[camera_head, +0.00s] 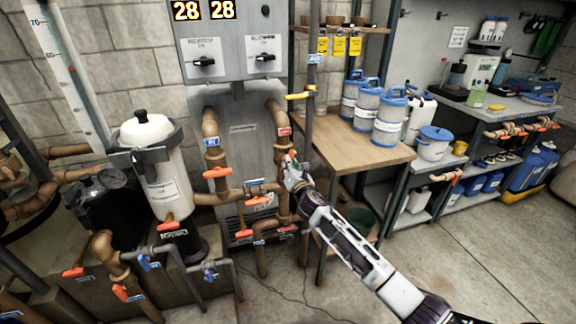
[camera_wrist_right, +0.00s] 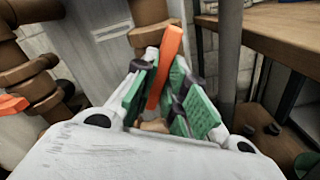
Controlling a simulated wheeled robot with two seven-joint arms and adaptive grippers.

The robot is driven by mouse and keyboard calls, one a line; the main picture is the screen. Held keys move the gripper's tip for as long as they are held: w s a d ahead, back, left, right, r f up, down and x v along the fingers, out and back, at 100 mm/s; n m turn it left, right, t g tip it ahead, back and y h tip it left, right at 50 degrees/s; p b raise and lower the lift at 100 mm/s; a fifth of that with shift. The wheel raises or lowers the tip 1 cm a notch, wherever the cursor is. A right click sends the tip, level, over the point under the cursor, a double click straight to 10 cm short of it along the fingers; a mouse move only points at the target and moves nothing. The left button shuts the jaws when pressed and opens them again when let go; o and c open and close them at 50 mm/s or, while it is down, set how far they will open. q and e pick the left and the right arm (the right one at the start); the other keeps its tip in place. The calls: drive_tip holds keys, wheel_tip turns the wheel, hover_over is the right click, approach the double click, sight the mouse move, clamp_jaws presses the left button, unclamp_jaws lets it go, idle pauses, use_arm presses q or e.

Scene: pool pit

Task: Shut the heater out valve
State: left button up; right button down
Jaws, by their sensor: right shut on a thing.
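My right gripper (camera_head: 291,165) reaches in from the lower right to the right-hand copper pipe below the grey heater cabinet (camera_head: 235,105). In the right wrist view, its green-padded fingers (camera_wrist_right: 163,92) are shut on an orange valve handle (camera_wrist_right: 171,55). The handle stands nearly upright, leaning slightly, in front of a copper pipe (camera_wrist_right: 150,20). In the head view the gripper hides most of this handle. A red tag (camera_head: 284,131) sits on the pipe just above; its text is too small to read. My left gripper is not in view.
Other orange handles sit nearby, one on the left pipe (camera_head: 216,172) and one lower (camera_head: 258,201). A grey post (camera_head: 311,100) stands close right of the gripper. A white filter canister (camera_head: 155,165) stands left.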

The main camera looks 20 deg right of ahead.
drive_tip(key=m, duration=1.2)
drive_tip(key=shift+m, duration=0.3)
drive_tip(key=c, duration=1.4)
unclamp_jaws()
drive_tip(key=shift+o, duration=0.2)
drive_tip(key=shift+s, duration=0.1)
drive_tip(key=s+p, duration=0.3)
drive_tip(key=s, duration=0.3)
drive_tip(key=shift+s+d, duration=0.15)
drive_tip(key=shift+s, duration=0.25)
